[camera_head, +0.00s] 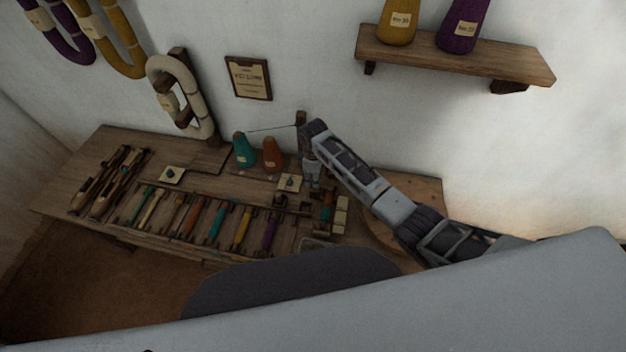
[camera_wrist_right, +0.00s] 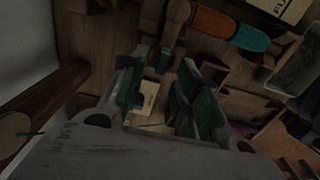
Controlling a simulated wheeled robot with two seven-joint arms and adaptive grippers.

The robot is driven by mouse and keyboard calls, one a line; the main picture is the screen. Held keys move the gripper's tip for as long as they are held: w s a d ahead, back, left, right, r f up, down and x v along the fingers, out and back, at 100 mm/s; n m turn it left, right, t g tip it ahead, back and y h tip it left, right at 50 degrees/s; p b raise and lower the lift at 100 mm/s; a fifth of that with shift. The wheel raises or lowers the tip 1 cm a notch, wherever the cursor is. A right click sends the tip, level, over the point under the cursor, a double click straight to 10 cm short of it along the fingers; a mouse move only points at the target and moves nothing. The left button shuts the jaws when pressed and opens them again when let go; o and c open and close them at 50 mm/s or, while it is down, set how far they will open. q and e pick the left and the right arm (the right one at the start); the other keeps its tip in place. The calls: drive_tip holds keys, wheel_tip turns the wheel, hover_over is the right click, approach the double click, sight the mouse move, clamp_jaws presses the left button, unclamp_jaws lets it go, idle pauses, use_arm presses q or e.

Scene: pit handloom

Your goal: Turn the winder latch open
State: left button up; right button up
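My right gripper (camera_head: 312,180) points down at the bench beside that post. In the right wrist view its two fingers with dark green pads (camera_wrist_right: 162,100) stand apart, with a pale card (camera_wrist_right: 147,98) seen beyond the gap. A small wooden piece (camera_wrist_right: 176,22) stands just above the fingertips in that view; whether it is the latch I cannot tell. My left gripper is not in view.
The bench (camera_head: 65,185) holds a rack of several coloured bobbins, shuttles (camera_head: 105,185), a teal cone (camera_head: 243,150) and an orange cone (camera_head: 271,155). A wall shelf (camera_head: 450,60) with yarn cones is above.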

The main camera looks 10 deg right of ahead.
drive_tip(key=shift+f, duration=0.75)
drive_tip(key=shift+c, duration=0.5)
clamp_jaws()
